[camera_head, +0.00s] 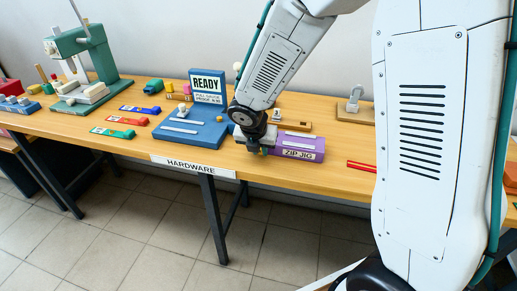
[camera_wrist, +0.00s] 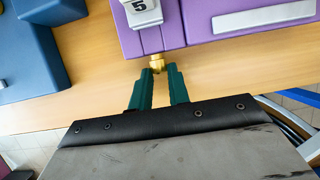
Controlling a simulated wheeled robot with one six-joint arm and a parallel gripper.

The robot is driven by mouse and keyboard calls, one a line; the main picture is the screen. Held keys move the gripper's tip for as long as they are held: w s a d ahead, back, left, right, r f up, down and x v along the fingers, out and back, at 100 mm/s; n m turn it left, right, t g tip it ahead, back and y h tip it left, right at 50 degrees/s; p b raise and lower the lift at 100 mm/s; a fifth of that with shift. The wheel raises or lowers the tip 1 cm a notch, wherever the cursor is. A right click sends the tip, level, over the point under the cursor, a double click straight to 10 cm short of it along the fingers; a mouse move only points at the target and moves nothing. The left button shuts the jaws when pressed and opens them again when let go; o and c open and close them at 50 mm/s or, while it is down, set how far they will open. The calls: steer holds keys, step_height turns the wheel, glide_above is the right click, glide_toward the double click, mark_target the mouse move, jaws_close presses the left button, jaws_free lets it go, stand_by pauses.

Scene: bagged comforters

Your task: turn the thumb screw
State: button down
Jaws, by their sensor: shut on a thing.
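The thumb screw (camera_wrist: 157,61) is a small brass knob on the front edge of the purple ZIP JIG (camera_wrist: 203,18), seen in the wrist view. My gripper (camera_wrist: 158,72) has two green fingers, shut on the knob from the front. A white block marked 5 (camera_wrist: 142,12) sits on the jig just beyond the screw. In the head view my gripper (camera_head: 262,150) is at the left end of the purple jig (camera_head: 298,146), low over the table. The screw is too small and covered to make out there.
A blue fixture (camera_head: 191,131) stands left of the jig, with a READY sign (camera_head: 207,84) behind it. Red rods (camera_head: 361,166) lie to the right. The wooden table's front edge carries a HARDWARE label (camera_head: 190,168). A green press (camera_head: 85,60) stands far left.

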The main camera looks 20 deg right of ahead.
steer(key=t+y, duration=0.1)
steer(key=y, duration=0.1)
steer(key=d+t+y, duration=0.1)
steer(key=shift+s+f+m+t, duration=0.1)
steer(key=shift+s+m+t, duration=0.2)
steer(key=shift+m, duration=0.1)
steer(key=shift+s+f+y, duration=0.1)
steer(key=shift+s+y, duration=0.05)
steer(key=shift+y, duration=0.55)
steer(key=shift+s+d+f+m+t+y, duration=0.15)
steer(key=shift+m+t+y, duration=0.1)
steer(key=shift+t+y, duration=0.45)
steer(key=shift+d+f+m+t+y, duration=0.1)
steer(key=shift+m+t+y, duration=0.15)
steer(key=shift+t+y, duration=0.4)
steer(key=c, duration=1.3)
jaws_free()
